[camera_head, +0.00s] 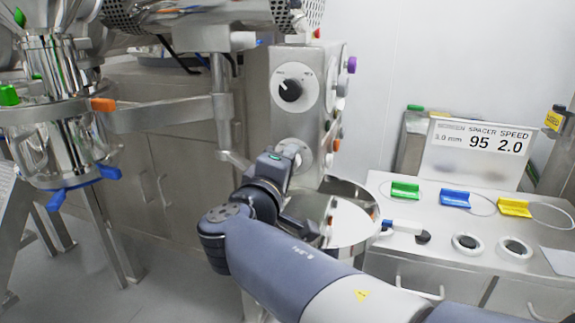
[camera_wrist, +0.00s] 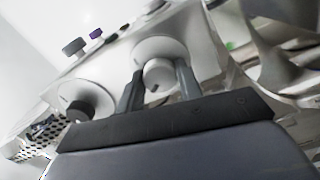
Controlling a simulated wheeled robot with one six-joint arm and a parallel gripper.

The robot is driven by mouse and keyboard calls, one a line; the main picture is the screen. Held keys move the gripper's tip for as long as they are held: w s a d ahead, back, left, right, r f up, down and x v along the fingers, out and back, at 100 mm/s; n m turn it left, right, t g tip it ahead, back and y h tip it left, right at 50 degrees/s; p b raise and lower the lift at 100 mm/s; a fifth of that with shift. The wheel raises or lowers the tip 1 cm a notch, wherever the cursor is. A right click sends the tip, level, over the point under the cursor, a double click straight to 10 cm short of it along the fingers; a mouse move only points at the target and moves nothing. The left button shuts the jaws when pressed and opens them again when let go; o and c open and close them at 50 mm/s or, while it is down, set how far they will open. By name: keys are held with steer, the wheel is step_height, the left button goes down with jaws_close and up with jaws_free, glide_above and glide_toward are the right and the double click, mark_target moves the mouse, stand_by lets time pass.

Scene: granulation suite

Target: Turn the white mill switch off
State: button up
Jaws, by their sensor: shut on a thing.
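The white switch (camera_wrist: 158,75) is a pale round knob with a dark mark, on a round light plate (camera_wrist: 170,48) in the wrist view. My gripper (camera_wrist: 160,80) has one dark finger on each side of it and is shut on it. In the head view, my gripper (camera_head: 287,157) reaches the lower dial plate (camera_head: 305,156) on the front of the steel control box (camera_head: 325,80). My gripper and wrist hide the knob itself there.
A black knob (camera_head: 290,90) on a white plate sits above, and also shows in the wrist view (camera_wrist: 80,110). Coloured buttons, including a purple one (camera_head: 351,65), line the box's side. A round steel vessel (camera_head: 345,220) stands close below my gripper. A bench (camera_head: 440,255) with coloured-tab rings is at right.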

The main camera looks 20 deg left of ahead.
steer(key=shift+n, duration=1.1)
steer(key=o, duration=1)
steer(key=s, duration=1)
steer(key=shift+s+a, duration=0.4)
